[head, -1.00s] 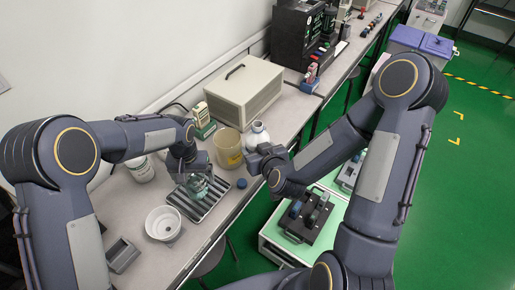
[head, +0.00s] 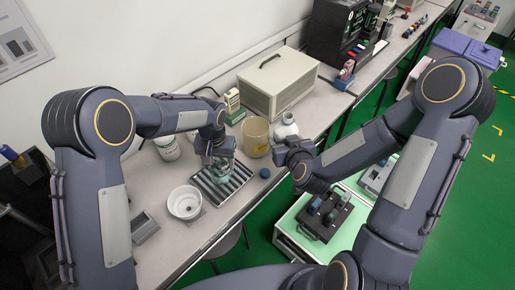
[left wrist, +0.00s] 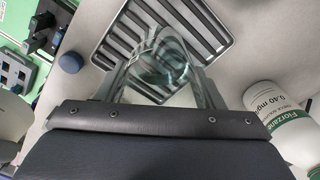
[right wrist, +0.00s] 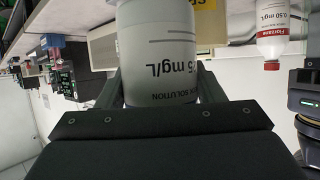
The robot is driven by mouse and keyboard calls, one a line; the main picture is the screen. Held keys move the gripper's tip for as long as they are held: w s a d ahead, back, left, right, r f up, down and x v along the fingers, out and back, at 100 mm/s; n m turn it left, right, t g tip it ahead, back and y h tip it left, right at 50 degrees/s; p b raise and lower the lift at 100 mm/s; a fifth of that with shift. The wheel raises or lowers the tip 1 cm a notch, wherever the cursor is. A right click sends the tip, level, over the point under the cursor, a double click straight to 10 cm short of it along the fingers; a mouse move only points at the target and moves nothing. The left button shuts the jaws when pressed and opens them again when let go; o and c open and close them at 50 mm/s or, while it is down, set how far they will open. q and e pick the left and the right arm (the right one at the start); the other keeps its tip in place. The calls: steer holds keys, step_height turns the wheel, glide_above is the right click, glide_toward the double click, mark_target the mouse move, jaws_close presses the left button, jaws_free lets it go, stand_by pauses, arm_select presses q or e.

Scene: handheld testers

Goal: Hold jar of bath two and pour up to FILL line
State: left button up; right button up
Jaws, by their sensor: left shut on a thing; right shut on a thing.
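My left gripper (head: 218,157) is shut on a clear glass jar (head: 222,169). The jar is at the slatted tray (head: 244,179); the left wrist view shows the glass (left wrist: 165,60) between the fingers, above the slats. I cannot tell whether it touches the tray. My right gripper (head: 282,146) is shut on a white bottle (head: 286,128), which looks about upright near the bench's front edge. In the right wrist view the bottle (right wrist: 158,60) carries dark print ending in "mg/L". Any FILL line is too small to see.
A yellowish tub (head: 256,140) stands behind the tray. A blue cap (head: 264,173) lies right of the tray, a white bowl (head: 186,203) in front. A white labelled bottle (head: 167,149) stands left. A beige case (head: 278,84) blocks the back.

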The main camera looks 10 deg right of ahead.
stand_by(0.4)
arm_select(q)
steer(key=o, duration=1.1)
steer(key=shift+c, duration=0.2)
step_height(320, 180, up, 12)
steer(key=shift+r, duration=0.1)
